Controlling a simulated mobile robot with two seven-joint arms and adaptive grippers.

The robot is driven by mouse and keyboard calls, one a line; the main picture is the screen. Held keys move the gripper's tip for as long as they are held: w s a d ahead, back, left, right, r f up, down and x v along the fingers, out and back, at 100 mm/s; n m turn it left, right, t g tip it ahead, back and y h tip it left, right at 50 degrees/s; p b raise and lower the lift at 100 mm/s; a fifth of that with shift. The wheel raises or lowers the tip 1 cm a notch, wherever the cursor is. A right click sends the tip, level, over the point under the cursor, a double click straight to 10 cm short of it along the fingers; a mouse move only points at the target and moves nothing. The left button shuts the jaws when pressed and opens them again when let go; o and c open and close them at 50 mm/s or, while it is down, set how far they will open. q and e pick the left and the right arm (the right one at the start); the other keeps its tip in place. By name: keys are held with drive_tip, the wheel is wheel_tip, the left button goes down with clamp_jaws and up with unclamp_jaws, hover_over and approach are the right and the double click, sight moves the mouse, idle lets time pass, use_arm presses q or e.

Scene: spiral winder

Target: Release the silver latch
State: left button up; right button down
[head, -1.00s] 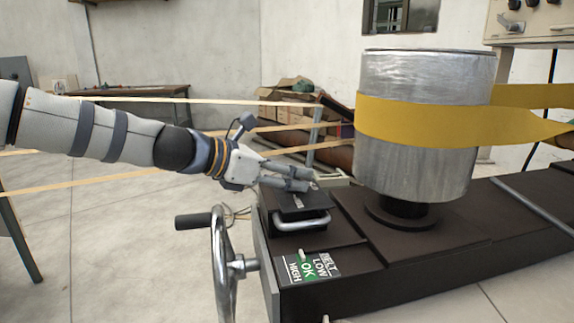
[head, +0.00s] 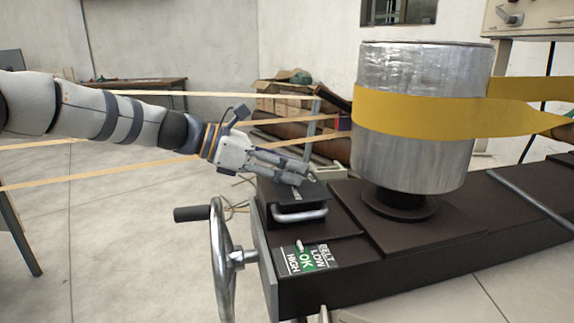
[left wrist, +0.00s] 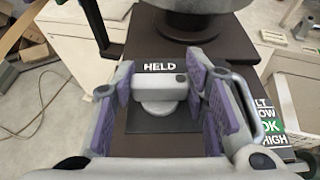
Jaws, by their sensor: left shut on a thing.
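The silver latch (left wrist: 160,88) is a grey block on a round base on a dark plate, beside the white word HELD, in the left wrist view. My left gripper (left wrist: 163,80) has its purple-padded fingers on either side of the latch and is shut on it. In the head view my left gripper (head: 300,173) reaches in from the left over the dark plate (head: 290,193), and its fingers mostly hide the latch. My right gripper is not in view.
A metal drum (head: 412,165) wrapped by a yellow belt (head: 400,110) stands right of the gripper. A handwheel (head: 222,262) and a BELT LOW/OK/HIGH label (head: 306,257) are in front. A bent silver handle (head: 300,217) edges the plate. Open floor lies left.

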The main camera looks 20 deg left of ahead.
use_arm(q)
drive_tip(key=shift+f, duration=0.15)
drive_tip(key=o, duration=1.2)
drive_tip(key=shift+c, duration=0.2)
drive_tip(key=v, duration=1.2)
